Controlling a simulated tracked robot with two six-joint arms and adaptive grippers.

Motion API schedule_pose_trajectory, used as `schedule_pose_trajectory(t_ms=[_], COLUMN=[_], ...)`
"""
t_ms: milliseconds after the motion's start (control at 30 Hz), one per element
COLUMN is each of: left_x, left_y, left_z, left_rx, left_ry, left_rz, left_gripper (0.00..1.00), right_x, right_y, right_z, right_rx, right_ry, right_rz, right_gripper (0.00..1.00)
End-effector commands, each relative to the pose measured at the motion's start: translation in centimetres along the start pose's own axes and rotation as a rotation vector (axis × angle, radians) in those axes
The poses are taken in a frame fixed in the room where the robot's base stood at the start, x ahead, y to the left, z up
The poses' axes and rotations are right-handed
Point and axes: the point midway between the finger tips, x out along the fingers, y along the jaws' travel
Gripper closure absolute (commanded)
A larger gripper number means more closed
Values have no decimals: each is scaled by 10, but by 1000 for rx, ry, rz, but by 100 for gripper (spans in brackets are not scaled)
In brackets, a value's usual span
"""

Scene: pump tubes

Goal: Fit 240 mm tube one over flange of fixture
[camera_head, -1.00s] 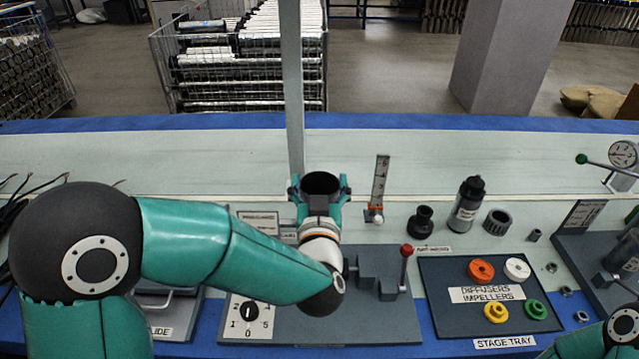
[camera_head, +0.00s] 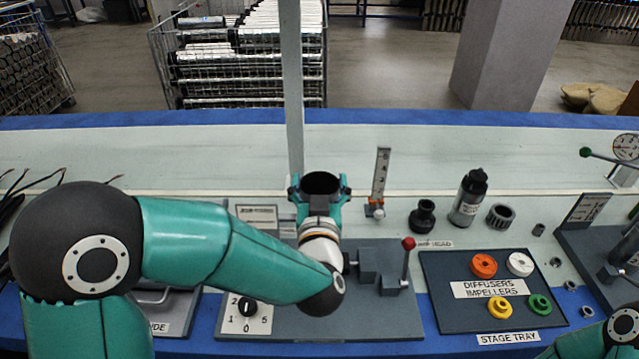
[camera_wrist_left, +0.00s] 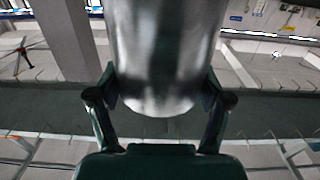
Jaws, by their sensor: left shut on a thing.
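My left gripper (camera_head: 320,188) has its teal fingers on both sides of a tube (camera_head: 320,180), whose dark open top faces up in the head view. In the left wrist view, the tube is smooth and silvery (camera_wrist_left: 165,55), held between the two fingers (camera_wrist_left: 160,100). The fixture (camera_head: 376,268) has grey blocks and a red-knobbed lever on a dark plate, just right of my left wrist. Its flange and the tube's lower end are hidden in the head view, so I cannot tell whether they touch. My right gripper is out of view; only part of its arm shows lower right.
A small upright scale (camera_head: 381,180) stands right of the tube. The stage tray (camera_head: 440,312) holds coloured rings. A pale post (camera_head: 293,90) rises behind the tube. The back of the bench is clear.

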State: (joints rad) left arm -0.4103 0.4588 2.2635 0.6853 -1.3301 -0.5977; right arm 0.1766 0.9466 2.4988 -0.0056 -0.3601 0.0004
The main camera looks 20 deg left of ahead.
Motion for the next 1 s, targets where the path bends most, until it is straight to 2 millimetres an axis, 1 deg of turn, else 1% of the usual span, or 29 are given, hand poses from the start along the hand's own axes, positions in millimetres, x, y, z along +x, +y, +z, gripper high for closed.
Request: schedule_pose_trajectory(t_ms=[1000], left_x=[0], left_y=[0], left_z=[24], left_rx=[-1], left_ry=[5], left_rz=[0], left_gripper=[91], right_x=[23], right_y=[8], right_z=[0], right_rx=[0], right_ry=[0], right_rz=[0], right_gripper=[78])
